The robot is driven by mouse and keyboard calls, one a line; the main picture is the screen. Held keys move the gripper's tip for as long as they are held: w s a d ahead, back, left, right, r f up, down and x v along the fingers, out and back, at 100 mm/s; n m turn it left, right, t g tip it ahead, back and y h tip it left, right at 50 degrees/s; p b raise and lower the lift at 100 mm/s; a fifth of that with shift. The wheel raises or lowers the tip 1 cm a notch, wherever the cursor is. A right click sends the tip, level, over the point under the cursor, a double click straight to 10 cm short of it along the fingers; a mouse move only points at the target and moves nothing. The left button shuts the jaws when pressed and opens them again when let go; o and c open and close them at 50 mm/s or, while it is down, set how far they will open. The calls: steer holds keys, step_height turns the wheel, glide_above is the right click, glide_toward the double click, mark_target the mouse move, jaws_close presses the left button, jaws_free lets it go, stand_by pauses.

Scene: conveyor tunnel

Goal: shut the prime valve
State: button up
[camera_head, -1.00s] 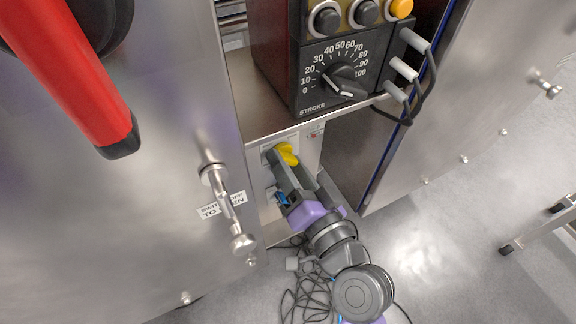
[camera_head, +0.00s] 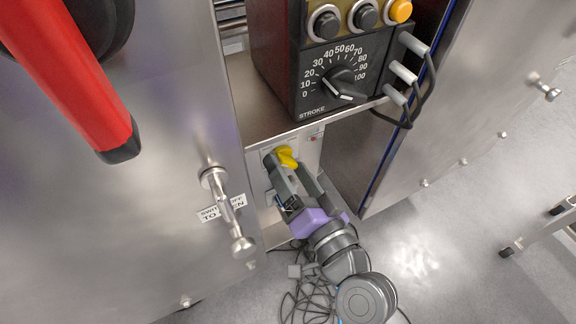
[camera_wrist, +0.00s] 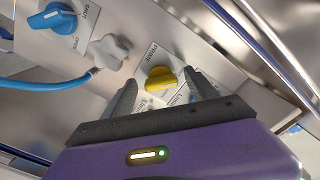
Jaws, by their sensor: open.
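The prime valve is a yellow knob (camera_head: 286,157) on a pale panel below the stroke box. In the wrist view the yellow knob (camera_wrist: 160,79) sits on a plate marked PRIME. My gripper (camera_head: 285,168) is open in front of that panel, its fingers pointing at the knob. In the wrist view my gripper's fingers (camera_wrist: 161,88) stand to the left and right of the knob, with visible gaps. I cannot tell whether either finger touches it. The lower part of the plate is partly hidden by my gripper.
A grey knob (camera_wrist: 109,52) and a blue knob (camera_wrist: 53,17) with a blue hose (camera_wrist: 45,85) are left of the valve in the wrist view. The stroke box (camera_head: 330,75) overhangs above. A steel door with a latch (camera_head: 228,210) stands left. Cables (camera_head: 305,299) lie on the floor.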

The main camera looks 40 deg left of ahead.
steer(key=p+v, duration=0.1)
steer(key=v, duration=0.6)
